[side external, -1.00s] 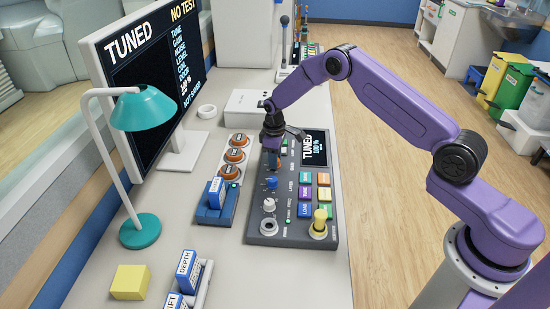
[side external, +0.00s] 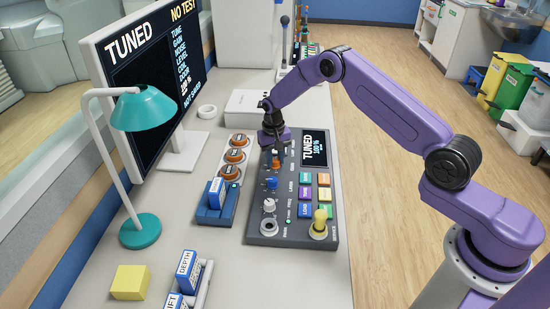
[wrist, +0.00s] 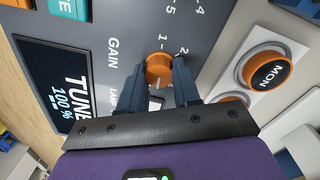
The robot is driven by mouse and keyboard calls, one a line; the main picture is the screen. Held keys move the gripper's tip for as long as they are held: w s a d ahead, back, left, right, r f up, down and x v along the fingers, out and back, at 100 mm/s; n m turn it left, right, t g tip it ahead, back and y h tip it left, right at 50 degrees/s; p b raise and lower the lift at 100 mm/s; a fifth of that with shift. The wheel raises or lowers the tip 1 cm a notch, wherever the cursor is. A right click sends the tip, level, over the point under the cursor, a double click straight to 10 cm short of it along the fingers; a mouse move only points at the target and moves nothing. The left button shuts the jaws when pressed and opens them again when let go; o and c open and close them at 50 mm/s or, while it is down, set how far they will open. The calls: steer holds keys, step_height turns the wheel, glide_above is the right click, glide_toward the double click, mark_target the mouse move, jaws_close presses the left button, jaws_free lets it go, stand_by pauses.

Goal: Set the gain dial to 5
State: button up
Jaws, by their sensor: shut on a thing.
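The gain dial (wrist: 159,68) is an orange knob on the grey console, next to the printed word GAIN. In the wrist view the two dark fingers of my gripper (wrist: 159,84) stand on either side of it and are shut on it. The numbers 1 and 2 show beside the knob; its pointer setting cannot be read surely. In the side view my gripper (side external: 276,150) is down at the upper part of the console (side external: 290,235), largely covering the dial. The console screen (side external: 314,148) reads TUNED 100 %.
A blue knob (side external: 271,183) and a white knob (side external: 269,205) are nearer the camera on the console. Orange round buttons (side external: 235,155) stand in a row to its left. A yellow-topped lever (side external: 320,217) and coloured keys are at its right. A teal lamp (side external: 144,108) stands farther left.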

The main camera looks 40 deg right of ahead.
steer(key=shift+m, duration=1.6)
steer(key=o, duration=1.1)
steer(key=shift+c, duration=0.2)
step_height(320, 180, up, 18)
steer(key=shift+w+a+f, duration=0.2)
steer(key=shift+a+f, duration=0.05)
steer(key=shift+a, duration=0.1)
